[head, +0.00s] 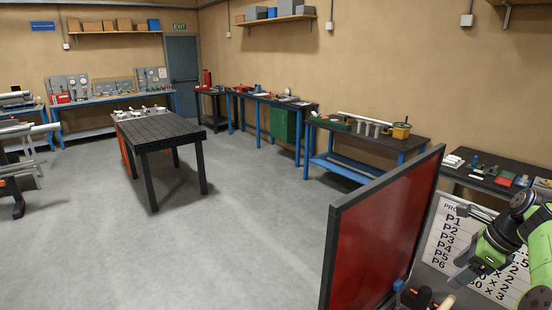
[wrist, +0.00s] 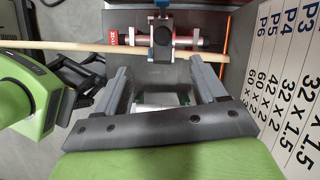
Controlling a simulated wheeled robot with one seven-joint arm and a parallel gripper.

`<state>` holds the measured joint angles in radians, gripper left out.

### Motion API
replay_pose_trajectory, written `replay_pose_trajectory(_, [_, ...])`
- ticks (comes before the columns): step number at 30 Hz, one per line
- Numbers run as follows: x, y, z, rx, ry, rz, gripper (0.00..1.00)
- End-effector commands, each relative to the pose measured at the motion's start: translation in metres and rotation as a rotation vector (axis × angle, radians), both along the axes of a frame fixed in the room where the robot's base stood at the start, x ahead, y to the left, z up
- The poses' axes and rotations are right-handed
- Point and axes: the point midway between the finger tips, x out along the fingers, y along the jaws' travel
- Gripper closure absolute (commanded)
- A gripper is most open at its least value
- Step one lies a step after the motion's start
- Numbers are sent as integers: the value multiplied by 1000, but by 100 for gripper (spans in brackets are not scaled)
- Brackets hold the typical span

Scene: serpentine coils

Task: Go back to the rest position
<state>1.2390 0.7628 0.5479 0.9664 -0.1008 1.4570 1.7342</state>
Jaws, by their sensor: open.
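My gripper (wrist: 160,68) shows in the wrist view with its two dark fingers spread wide apart. I see nothing held between them. A long tan rod (wrist: 75,49) runs across the top of that view, beyond the fingertips. It passes by a dark clamp-like device (wrist: 160,52) with light cross bars. The fingers appear apart from the rod, though the depth gap is hard to judge. In the head view my green arm (head: 536,240) is at the right edge, in front of a white chart; the fingertips are hard to make out there.
A red panel (head: 380,240) in a dark frame stands left of my arm. The white chart (head: 455,240) with printed rows is close behind the arm. A dark workbench (head: 160,130) stands mid-room; other benches line the walls. Grey floor (head: 250,225) between is clear.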

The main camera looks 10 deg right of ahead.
Motion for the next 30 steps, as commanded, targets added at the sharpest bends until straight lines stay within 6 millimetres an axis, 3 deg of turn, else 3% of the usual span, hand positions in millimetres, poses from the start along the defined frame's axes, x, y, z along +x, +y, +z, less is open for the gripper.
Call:
replay_pose_trajectory(2, [16, 36, 9, -74, 2, 149, 29])
replay_pose_trajectory(4, [29, 85, 19, -179, 6, 364, 29])
replay_pose_trajectory(7, [29, 160, 29, -339, 0, 700, 29])
replay_pose_trajectory(11, [2, 241, 34, -530, -30, 1106, 29])
replay_pose_trajectory(15, [-53, 307, 24, -719, -97, 1516, 29])
replay_pose_trajectory(18, [-98, 337, 5, -846, -173, 1792, 29])
replay_pose_trajectory(22, [-146, 358, -27, -980, -285, 2084, 29])
replay_pose_trajectory(25, [-166, 365, -44, -1041, -347, 2214, 29])
replay_pose_trajectory(30, [-173, 367, -49, -1063, -370, 2269, 29])
